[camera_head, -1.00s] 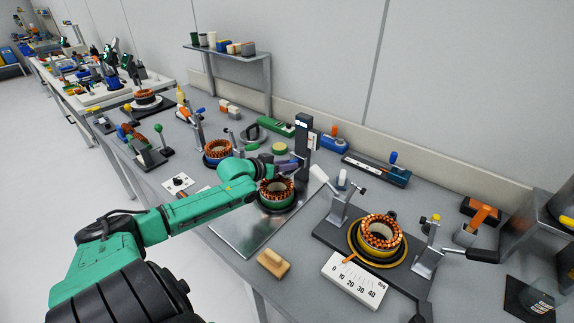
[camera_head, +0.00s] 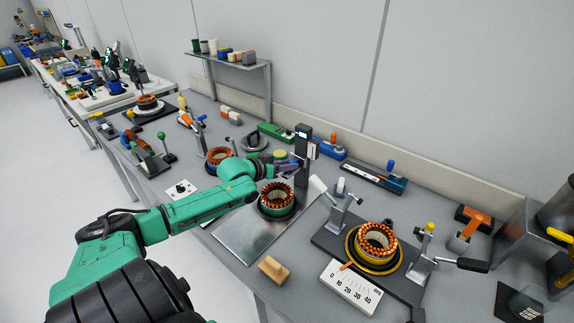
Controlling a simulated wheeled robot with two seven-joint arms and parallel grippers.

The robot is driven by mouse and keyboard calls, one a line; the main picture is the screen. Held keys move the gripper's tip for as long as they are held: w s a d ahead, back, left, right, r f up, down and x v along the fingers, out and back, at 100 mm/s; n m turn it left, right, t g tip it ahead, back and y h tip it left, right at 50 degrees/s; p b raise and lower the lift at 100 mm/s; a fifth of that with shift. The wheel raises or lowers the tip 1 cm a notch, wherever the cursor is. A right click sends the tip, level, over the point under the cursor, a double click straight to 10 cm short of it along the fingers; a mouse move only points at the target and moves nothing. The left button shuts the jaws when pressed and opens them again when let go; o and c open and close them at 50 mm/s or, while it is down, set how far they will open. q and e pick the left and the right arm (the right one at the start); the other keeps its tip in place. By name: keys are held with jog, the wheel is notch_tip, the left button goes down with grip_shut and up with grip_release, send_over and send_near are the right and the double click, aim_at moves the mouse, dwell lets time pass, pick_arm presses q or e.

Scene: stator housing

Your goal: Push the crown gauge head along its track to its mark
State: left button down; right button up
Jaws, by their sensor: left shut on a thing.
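The crown gauge is a dark upright column (camera_head: 301,158) with a small display at its top, standing on a silver plate behind a copper-wound stator in a green ring (camera_head: 277,197). My left gripper (camera_head: 289,167) reaches in from the left, above the stator and beside the column. It is shut on the gauge head, at the column's near side. The head is small and mostly hidden by the fingers, and its track mark is too small to make out. My right gripper is not in view.
A second stator (camera_head: 376,240) sits in a fixture at right, with a white degree scale (camera_head: 350,287) before it. A wooden block (camera_head: 274,268) lies by the table's front edge. A blue-handled slide gauge (camera_head: 374,175) lies behind. The silver plate (camera_head: 238,235) is bare in front.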

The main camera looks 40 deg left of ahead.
aim_at(285, 173)
pick_arm(q)
notch_tip(285, 173, up, 5)
jog(key=shift+f+p, duration=0.2)
jog(key=shift+p, duration=0.9)
jog(key=shift+w+a+f, duration=0.1)
jog(key=shift+w+f, duration=0.05)
jog(key=shift+f, duration=0.05)
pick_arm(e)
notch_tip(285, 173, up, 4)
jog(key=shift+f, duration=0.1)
pick_arm(q)
jog(key=c, duration=0.6)
grip_release()
jog(key=shift+r, duration=0.1)
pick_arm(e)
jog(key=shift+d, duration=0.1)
pick_arm(q)
jog(key=shift+f, duration=0.2)
jog(key=shift+s+r, duration=0.1)
jog(key=shift+s, duration=0.5)
jog(key=d+p+v, duration=0.1)
jog(key=p+v, duration=0.4)
jog(key=v, duration=0.8)
jog(key=shift+s+a+r, duration=0.2)
jog(key=shift+s+a, duration=0.05)
jog(key=shift+a, duration=0.15)
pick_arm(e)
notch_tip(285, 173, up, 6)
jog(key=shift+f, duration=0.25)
